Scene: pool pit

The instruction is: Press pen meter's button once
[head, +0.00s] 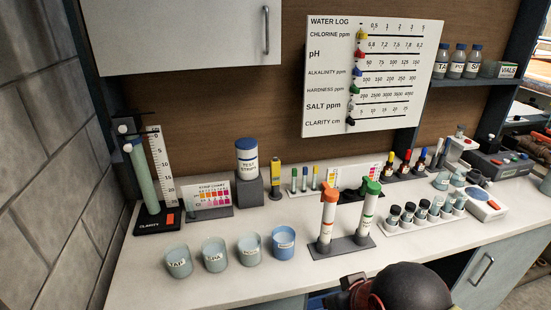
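A small upright yellow device with a dark top (276,177) stands in a dark base at the back middle of the counter. It looks like the pen meter, but it is too small to be certain, and I cannot make out its button. Dark rounded parts of my arm show at the bottom edge, right of the middle, in front of the counter. My gripper's fingers are not visible, so I cannot see whether it is open or shut.
Two tall tubes with orange and green caps stand in a grey rack (343,247) in front of the yellow device, to its right. Several cups, including a blue one (283,244), line the front left. A test-strip bottle (247,158) stands left of the device. The counter's left front (135,285) is clear.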

